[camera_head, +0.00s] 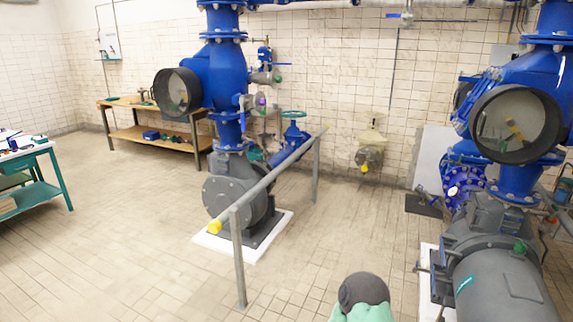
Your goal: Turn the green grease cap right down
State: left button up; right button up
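A small green cap (520,247) stands on top of the grey pump housing (498,285) at the lower right. It looks upright, but it is too small to tell how far down it sits. No gripper is near it. Neither my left gripper nor my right gripper shows in the view.
A large blue pipe with a round dark-rimmed window (517,124) rises behind the cap. A grey railing (270,178) and a second pump (237,190) stand left of centre. A wooden bench (150,132) is at the back left. The tiled floor (120,240) is clear at front left.

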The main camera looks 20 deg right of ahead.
aim_at(520, 247)
jog(key=i+l+z, duration=0.15)
jog(key=i+z, duration=0.5)
jog(key=i, duration=0.15)
jog(key=i+z, duration=0.6)
jog(key=i, duration=0.25)
jog(key=i+z, duration=0.25)
jog(key=i, duration=0.3)
jog(key=i+j+z, duration=0.25)
jog(key=i, duration=0.25)
jog(key=i+j+z, duration=0.25)
jog(key=i, duration=0.25)
jog(key=l, duration=0.1)
